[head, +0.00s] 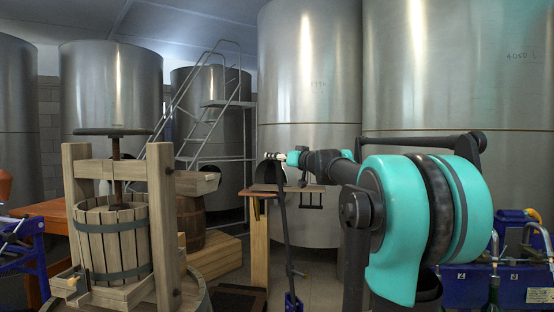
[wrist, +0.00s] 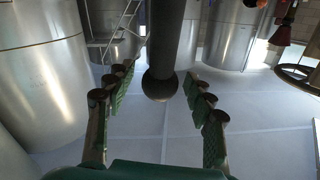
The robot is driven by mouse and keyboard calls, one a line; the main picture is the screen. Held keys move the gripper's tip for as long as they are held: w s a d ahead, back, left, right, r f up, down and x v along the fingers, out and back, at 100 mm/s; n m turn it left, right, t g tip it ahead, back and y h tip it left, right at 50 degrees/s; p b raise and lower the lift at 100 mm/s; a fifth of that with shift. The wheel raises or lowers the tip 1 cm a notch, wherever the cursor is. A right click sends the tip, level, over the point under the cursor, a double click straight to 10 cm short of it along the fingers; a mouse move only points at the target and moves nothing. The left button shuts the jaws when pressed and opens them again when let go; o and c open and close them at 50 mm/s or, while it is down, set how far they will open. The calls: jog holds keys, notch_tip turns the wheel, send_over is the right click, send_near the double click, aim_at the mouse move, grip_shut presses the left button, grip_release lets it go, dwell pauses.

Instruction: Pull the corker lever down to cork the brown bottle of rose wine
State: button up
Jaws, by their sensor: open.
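A long dark lever (head: 284,215) stands nearly upright in the head view, rising from a blue part (head: 292,301) at the bottom edge. My gripper (head: 273,157) is at the lever's upper end, small and partly hard to make out. In the wrist view a thick dark bar with a rounded end, apparently the lever (wrist: 161,84), comes down between the fingers of my gripper (wrist: 162,98). The fingers are spread, with a visible gap on both sides of the bar. I cannot make out the brown bottle of rose wine; most of the corker is out of view.
A wooden basket press (head: 113,240) stands at left. A wooden table (head: 258,240) is behind the lever. Large steel tanks (head: 310,85) and a metal stair (head: 205,110) line the back.

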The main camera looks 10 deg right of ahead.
jog(key=shift+w+a, duration=0.1)
jog(key=shift+w, duration=0.15)
grip_shut()
dwell(0.3)
